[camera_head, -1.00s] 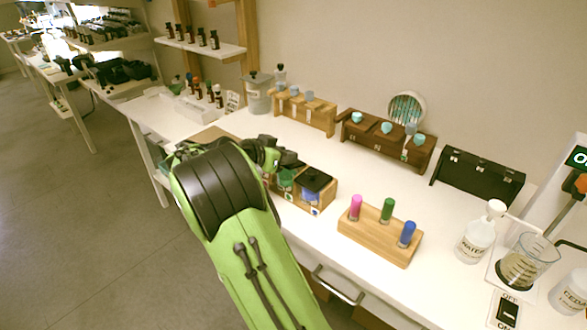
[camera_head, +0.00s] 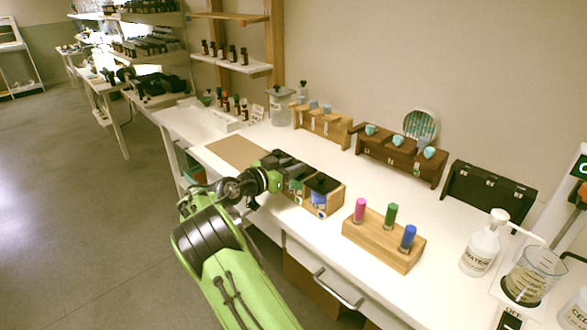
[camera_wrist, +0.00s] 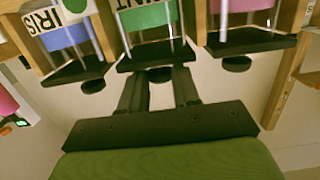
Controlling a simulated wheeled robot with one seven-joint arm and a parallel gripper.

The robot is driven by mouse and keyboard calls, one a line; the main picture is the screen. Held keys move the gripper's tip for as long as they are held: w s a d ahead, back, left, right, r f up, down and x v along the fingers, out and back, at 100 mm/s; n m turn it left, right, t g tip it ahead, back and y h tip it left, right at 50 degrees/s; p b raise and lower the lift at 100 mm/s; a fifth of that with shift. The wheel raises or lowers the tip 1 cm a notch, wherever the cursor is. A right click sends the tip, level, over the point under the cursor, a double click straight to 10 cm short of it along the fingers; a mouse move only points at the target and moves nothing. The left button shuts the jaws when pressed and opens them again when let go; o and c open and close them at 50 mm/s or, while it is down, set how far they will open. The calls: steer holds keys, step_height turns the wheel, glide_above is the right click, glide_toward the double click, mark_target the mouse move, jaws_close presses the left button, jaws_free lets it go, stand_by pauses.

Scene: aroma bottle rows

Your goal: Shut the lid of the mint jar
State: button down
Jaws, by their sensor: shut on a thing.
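The mint jar (camera_wrist: 150,15) has a green label, partly cut off at the top of the wrist view. Its black lid (camera_wrist: 145,52) has a small dark round knob (camera_wrist: 160,74). My gripper (camera_wrist: 160,84) has its two fingers on either side of this knob and is shut on it. The lid lies at about the same slant as the neighbouring lids; how far it is open I cannot tell. In the head view my gripper (camera_head: 284,168) reaches over the left part of the wooden jar rack (camera_head: 334,203) and hides much of the mint jar there.
The iris jar (camera_wrist: 68,34) and a pink jar (camera_wrist: 240,8) flank the mint jar closely, with black lids. A wooden stand (camera_head: 380,246) with pink, green and blue vials is right of the rack.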

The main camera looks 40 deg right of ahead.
steer(key=c, duration=0.8)
jaws_free()
steer(key=a, duration=0.5)
steer(key=s+a+r+p, duration=0.1)
steer(key=a, duration=0.4)
steer(key=a+p, duration=0.1)
steer(key=a, duration=0.4)
steer(key=shift+s+a+r, duration=0.2)
steer(key=shift+a+r, duration=0.1)
steer(key=shift+r, duration=0.1)
